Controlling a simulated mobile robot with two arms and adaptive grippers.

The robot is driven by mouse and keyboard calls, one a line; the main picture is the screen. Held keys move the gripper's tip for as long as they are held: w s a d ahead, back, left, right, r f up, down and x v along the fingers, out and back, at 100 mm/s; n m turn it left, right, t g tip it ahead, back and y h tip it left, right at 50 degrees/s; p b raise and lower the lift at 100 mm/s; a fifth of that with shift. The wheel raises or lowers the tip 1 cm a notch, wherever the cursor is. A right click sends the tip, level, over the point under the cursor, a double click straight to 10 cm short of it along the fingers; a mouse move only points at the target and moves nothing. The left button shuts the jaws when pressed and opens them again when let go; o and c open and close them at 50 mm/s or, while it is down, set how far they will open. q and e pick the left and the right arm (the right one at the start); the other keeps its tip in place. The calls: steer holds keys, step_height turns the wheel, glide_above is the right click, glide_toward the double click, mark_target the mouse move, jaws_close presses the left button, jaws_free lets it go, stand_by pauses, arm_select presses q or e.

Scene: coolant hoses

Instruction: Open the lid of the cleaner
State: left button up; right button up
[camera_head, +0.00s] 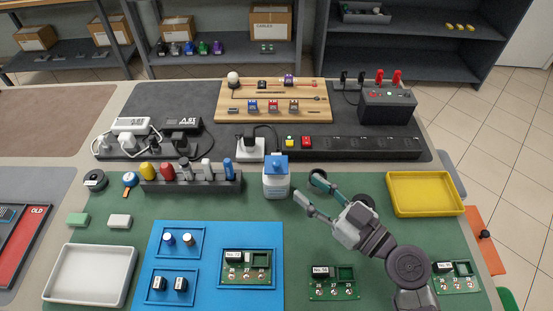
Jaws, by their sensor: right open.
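The cleaner (276,187) is a white bottle with a blue top, standing upright on the green mat just right of the picture's middle. Its blue lid (277,162) sits on top; it is too small to tell any gap under it. My right gripper (308,187) comes in from the lower right. Its two fingers are spread apart with nothing between them. The fingertips point toward the bottle and appear just to its right, apart from the lid. My left gripper is not in view.
A rack of several coloured tools (190,184) stands left of the bottle. A power strip (360,147) runs behind. A yellow tray (426,212) lies to the right, a blue board (213,262) with small parts in front, and a white tray (90,299) at the front left.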

mark_target(279, 166)
steer(key=p+x, duration=0.2)
steer(key=x, duration=0.7)
steer(key=shift+w+a+p, duration=0.15)
steer(key=shift+p, duration=0.15)
steer(key=shift+w+a, duration=0.3)
jaws_close()
